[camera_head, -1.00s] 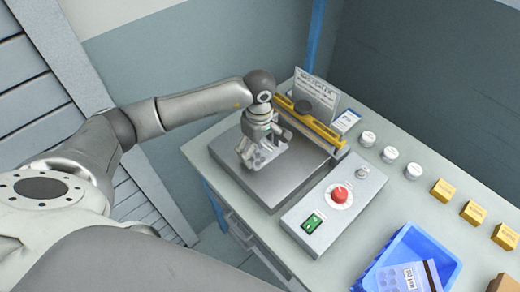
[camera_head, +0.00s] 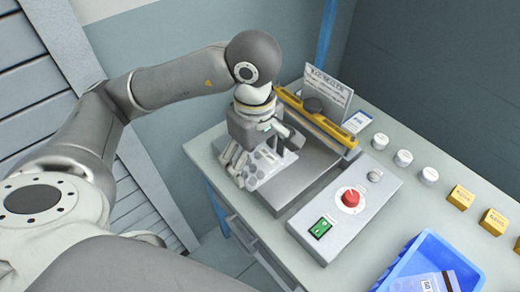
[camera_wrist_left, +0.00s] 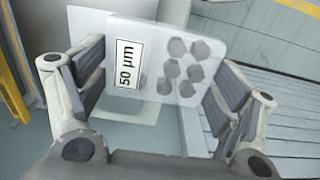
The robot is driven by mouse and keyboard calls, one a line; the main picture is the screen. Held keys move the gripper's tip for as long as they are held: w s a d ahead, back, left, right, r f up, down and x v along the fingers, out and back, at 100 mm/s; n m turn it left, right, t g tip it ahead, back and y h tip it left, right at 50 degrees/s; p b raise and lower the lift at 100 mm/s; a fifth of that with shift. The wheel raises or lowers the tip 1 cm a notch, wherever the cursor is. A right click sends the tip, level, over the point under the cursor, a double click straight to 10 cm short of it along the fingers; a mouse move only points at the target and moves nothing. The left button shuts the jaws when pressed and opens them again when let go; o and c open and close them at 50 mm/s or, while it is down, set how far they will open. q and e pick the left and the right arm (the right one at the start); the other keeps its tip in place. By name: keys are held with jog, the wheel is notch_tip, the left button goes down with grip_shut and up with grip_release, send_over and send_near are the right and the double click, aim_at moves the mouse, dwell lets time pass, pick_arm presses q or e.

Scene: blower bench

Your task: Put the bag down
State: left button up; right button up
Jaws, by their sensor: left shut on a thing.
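My left gripper (camera_head: 238,168) is shut on a clear bag (camera_head: 262,165) with dark pieces inside. In the head view, the bag is at the left side of the grey plate (camera_head: 287,193) of the bag sealer; I cannot tell whether it touches the plate. In the left wrist view the gripper (camera_wrist_left: 155,100) has the bag (camera_wrist_left: 165,62) between its fingers. The bag shows a "50 µm" label and several dark hexagonal pieces. The sealer's yellow bar (camera_head: 318,118) runs behind the plate. My right gripper is not in view.
A control box (camera_head: 345,212) with a red knob and green switch stands right of the plate. A blue tray (camera_head: 425,250) holds another labelled bag. White round containers (camera_head: 403,158) and yellow boxes (camera_head: 461,197) line the bench's right side. The bench's left corner is bare.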

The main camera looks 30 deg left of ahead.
pick_arm(q)
jog(key=shift+s+d+r+b, duration=0.1)
jog(key=shift+s+d+b, duration=0.2)
jog(key=shift+d+b, duration=0.25)
jog(key=shift+d+r+b, duration=0.1)
jog(key=shift+d+b, duration=0.05)
jog(key=shift+b, duration=0.15)
jog(key=shift+w+d, duration=0.1)
jog(key=shift+w, duration=0.15)
jog(key=w+a+f+p, duration=0.1)
jog(key=w+f, duration=0.1)
jog(key=w, duration=0.1)
jog(key=w+a+f, duration=0.2)
jog(key=w+f, duration=0.1)
jog(key=w, duration=0.1)
jog(key=w+a+f+p, duration=0.1)
jog(key=w+a+f, duration=0.1)
jog(key=w+f, duration=0.1)
jog(key=shift+w+a+p, duration=0.2)
jog(key=shift+w+p, duration=0.15)
jog(key=shift+w, duration=0.15)
jog(key=shift+w+a+f, duration=0.15)
jog(key=shift+w+f, duration=0.2)
jog(key=shift+f, duration=0.1)
jog(key=f+p, duration=0.1)
jog(key=f, duration=0.2)
jog(key=shift+w+a+p, duration=0.15)
jog(key=shift+w+p, duration=0.15)
jog(key=shift+p, duration=0.05)
jog(key=shift+f, duration=0.45)
